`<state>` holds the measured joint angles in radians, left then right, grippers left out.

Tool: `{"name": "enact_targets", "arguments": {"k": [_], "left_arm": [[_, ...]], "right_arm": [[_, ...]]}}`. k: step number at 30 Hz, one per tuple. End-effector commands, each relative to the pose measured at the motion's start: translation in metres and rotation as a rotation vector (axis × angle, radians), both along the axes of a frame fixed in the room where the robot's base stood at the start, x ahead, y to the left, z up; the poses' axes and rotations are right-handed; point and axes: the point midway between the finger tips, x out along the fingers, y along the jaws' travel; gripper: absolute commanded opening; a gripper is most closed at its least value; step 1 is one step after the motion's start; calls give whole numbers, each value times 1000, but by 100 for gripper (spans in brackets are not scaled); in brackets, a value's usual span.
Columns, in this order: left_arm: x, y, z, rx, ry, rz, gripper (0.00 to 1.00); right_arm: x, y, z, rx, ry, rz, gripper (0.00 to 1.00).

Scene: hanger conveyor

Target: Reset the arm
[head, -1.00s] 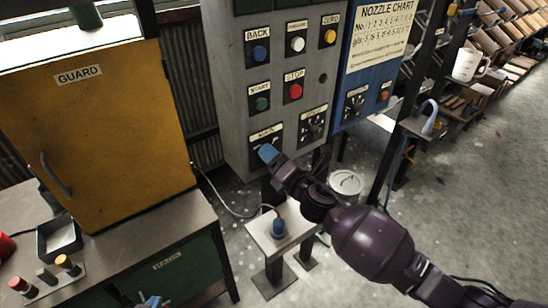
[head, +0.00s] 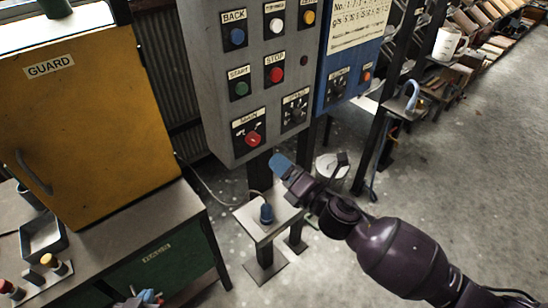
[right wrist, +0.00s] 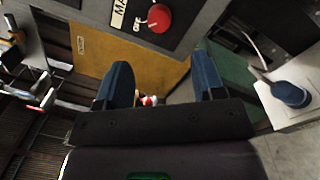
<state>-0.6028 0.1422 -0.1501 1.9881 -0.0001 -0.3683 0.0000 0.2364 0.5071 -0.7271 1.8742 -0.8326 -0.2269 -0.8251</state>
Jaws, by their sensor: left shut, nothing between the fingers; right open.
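My right arm reaches in from the lower right of the head view. Its gripper (head: 282,164) is just below and right of the red MAIN switch (head: 253,138), apart from it. In the right wrist view this gripper (right wrist: 163,85) has its two blue fingers wide apart with nothing held between them. The red switch (right wrist: 158,18) shows beyond the fingers, near the top edge. My left gripper (head: 150,298) shows only in part at the bottom edge of the head view, low in front of the green cabinet; it is shut and empty.
The grey control panel (head: 215,100) stands beside a blue panel (head: 335,88). A small stand (head: 245,222) with a blue-topped plug (head: 266,213) is below my right gripper. The yellow guard door (head: 90,150) and bench are left. Open floor (head: 450,190) lies right.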

Motion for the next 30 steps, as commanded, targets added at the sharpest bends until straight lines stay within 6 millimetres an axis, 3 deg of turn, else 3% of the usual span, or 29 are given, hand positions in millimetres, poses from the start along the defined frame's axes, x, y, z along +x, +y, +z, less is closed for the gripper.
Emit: {"name": "enact_targets", "arguments": {"k": [22, 30], "left_arm": [[1, 0, 1, 0, -2, 0, 0], [1, 0, 1, 0, -3, 0, 0]], "right_arm": [[-6, -4, 0, 25, 17, 1, 62], [2, -13, 5, 333, 252, -17, 62]]}}
